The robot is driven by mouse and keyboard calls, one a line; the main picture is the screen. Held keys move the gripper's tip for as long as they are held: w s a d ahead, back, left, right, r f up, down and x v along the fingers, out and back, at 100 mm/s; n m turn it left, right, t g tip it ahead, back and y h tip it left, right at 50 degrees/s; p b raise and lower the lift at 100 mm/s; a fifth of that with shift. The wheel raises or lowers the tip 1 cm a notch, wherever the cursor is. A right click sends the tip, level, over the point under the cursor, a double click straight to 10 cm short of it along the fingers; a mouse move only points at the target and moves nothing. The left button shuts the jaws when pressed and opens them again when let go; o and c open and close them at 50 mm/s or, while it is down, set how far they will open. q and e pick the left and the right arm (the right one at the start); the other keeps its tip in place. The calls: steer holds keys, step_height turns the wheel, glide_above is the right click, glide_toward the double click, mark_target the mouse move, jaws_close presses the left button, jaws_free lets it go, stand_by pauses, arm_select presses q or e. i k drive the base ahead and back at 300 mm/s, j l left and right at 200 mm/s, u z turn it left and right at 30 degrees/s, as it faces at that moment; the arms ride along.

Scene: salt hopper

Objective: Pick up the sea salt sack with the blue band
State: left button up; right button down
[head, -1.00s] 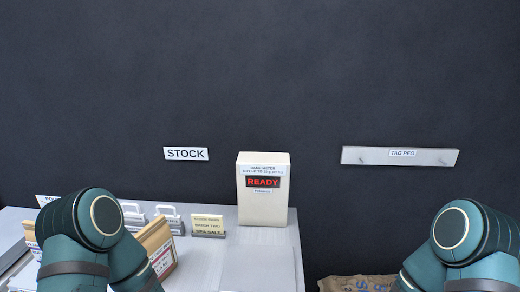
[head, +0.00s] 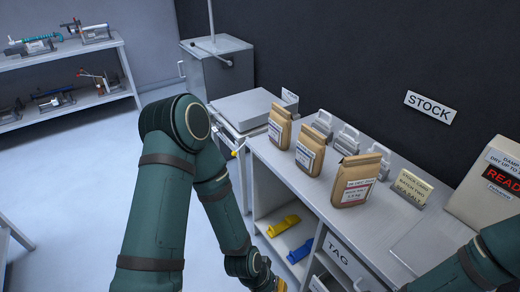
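Three brown paper sacks stand upright in a row on the grey counter (head: 300,186). The front sack (head: 355,182) has a white label with red edging. The middle sack (head: 311,147) and the far sack (head: 280,126) have white labels with dark bluish edging; their print is too small to read, so I cannot tell which is sea salt. My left arm reaches down in front of the counter, its wrist at the bottom edge, short of the sacks. My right arm enters at the lower right. Neither gripper's fingers show.
A damp meter (head: 490,185) stands at right. Yellow (head: 284,226) and blue (head: 300,250) items lie on a shelf below. A grey cabinet (head: 218,68) stands beyond a scale-like platform (head: 245,108).

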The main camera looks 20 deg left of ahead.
mark_target(310, 150)
steer(key=u, duration=0.3)
steer(key=z, duration=0.6)
steer(key=j+z, duration=0.2)
steer(key=z, duration=0.2)
steer(key=i+j+z, duration=0.1)
steer(key=j+z, duration=0.15)
steer(key=z, duration=0.15)
steer(key=j+z, duration=0.2)
steer(key=z, duration=0.2)
steer(key=j+z, duration=0.3)
steer(key=j, duration=0.15)
steer(key=k+j+z, duration=0.25)
steer(key=j, duration=0.2)
steer(key=k+j, duration=0.1)
steer(key=j, duration=0.2)
steer(key=j+z, duration=0.1)
steer(key=j, duration=0.25)
steer(key=k+j, duration=0.15)
steer(key=j, duration=0.15)
steer(key=z, duration=0.05)
